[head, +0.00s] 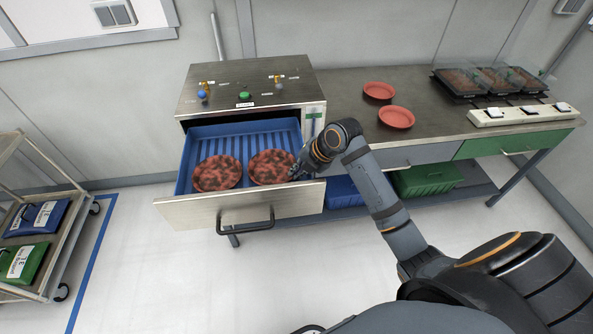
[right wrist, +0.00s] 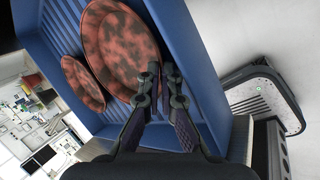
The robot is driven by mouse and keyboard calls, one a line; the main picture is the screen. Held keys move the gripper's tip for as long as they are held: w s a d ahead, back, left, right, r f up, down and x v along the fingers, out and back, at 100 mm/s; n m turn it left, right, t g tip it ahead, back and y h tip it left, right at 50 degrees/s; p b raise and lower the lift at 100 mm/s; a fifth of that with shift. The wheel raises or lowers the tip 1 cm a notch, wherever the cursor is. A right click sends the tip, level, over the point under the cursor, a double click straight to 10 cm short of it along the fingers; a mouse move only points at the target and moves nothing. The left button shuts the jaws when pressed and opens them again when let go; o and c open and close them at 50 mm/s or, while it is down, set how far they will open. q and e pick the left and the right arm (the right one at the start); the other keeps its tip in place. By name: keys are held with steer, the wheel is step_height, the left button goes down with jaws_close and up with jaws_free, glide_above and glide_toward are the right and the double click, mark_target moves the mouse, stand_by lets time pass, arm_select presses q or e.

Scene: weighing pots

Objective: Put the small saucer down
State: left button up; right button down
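Two mottled red-and-black saucers are at the open drawer's blue insert (head: 243,131). The left saucer (head: 217,173) lies in the insert, and it also shows in the right wrist view (right wrist: 82,84). My right gripper (head: 294,171) is at the right edge of the other saucer (head: 269,166). In the right wrist view its fingers (right wrist: 160,78) are close together with this saucer's rim (right wrist: 122,45) between them. This saucer looks nearly level; I cannot tell whether it touches the insert floor. My left gripper is not recognisable in the head view.
The drawer's metal front (head: 190,212) and handle (head: 247,225) stick out over the floor. Two plain reddish saucers (head: 379,90) (head: 397,117) stand on the table to the right, near black trays (head: 459,84). A cart (head: 45,260) stands at the left.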

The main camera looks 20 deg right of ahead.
steer(key=shift+f, duration=0.15)
steer(key=c, duration=1.8)
jaws_free()
steer(key=shift+r, duration=0.25)
steer(key=v, duration=1.2)
